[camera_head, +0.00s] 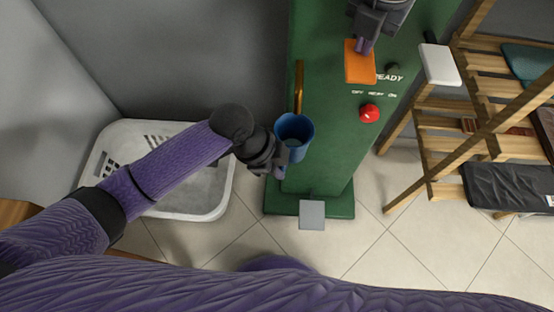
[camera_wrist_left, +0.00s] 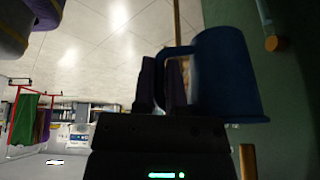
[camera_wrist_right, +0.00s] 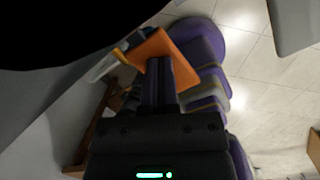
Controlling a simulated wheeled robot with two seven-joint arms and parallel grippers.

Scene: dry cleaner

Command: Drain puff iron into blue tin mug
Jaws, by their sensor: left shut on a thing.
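The blue tin mug (camera_head: 305,144) is upright against the front left of the green machine (camera_head: 335,165), below a brass pipe (camera_head: 299,85) on its left edge. My left gripper (camera_head: 280,168) is shut on the mug's handle, which also shows in the left wrist view beside the mug body (camera_wrist_left: 225,75). My right gripper (camera_head: 365,46) is at an orange plate (camera_head: 359,66) on the machine, with its fingers together at the plate. The orange plate also shows in the right wrist view (camera_wrist_right: 180,55). The inside of the mug looks dark blue; I cannot tell whether it holds liquid.
A red knob (camera_head: 369,113) and a black knob (camera_head: 392,68) are on the machine. A grey pedal (camera_head: 312,215) is at its base. A white basket (camera_head: 190,204) stands on the left. A wooden rack (camera_head: 440,123) with folded cloths stands on the right.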

